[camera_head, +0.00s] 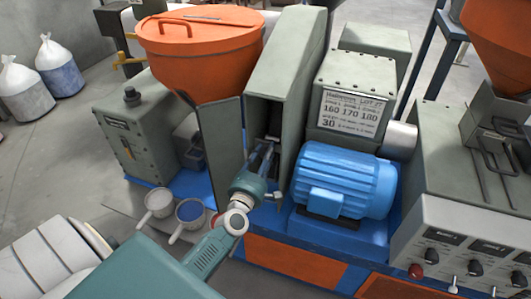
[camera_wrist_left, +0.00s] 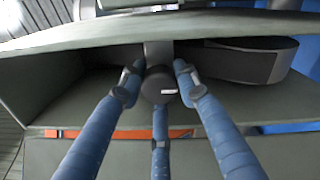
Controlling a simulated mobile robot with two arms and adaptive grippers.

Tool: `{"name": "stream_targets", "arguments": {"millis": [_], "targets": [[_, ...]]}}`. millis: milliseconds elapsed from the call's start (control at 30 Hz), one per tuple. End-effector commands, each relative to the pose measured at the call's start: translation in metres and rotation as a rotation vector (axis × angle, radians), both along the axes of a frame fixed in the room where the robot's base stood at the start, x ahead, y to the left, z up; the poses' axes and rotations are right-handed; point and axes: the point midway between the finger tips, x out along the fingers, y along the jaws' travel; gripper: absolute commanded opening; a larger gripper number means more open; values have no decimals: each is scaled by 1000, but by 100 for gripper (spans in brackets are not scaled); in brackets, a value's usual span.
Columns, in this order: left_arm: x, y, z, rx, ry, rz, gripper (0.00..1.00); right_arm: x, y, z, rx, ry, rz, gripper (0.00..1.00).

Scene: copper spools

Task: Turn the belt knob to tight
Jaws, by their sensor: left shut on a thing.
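The belt knob (camera_wrist_left: 160,86) is a dark round knob in the left wrist view, on a grey stem below the edge of a grey housing. My left gripper (camera_head: 264,155) reaches into the open grey belt guard (camera_head: 285,75) in the head view. In the left wrist view its blue fingers (camera_wrist_left: 159,90) are closed around the knob, two at the sides and one below. In the head view the knob is mostly hidden by the fingers and the guard. The knob's setting cannot be read. My right gripper is not in view.
A blue motor (camera_head: 345,180) stands right of the guard, and an orange hopper (camera_head: 205,50) left of it. A dark belt (camera_wrist_left: 240,62) runs beside the knob. Two cups with handles (camera_head: 190,211) stand on a plate near my left arm. A control panel (camera_head: 465,250) is at right.

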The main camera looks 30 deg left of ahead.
Motion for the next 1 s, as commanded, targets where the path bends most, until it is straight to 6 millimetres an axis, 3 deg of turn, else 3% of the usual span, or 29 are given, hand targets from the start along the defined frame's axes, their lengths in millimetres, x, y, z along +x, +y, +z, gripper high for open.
{"name": "stream_targets", "arguments": {"millis": [433,467,500,833,1000], "targets": [[1,-1,4,10,-3,-2,5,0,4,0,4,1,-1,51],[1,-1,3,10,-3,-2,33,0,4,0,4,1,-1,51],[1,-1,3,10,-3,-2,40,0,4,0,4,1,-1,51],[-2,-1,1,8,0,-1,40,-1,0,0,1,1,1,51],[-23,-7,-2,9,3,-2,40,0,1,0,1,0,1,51]]}}
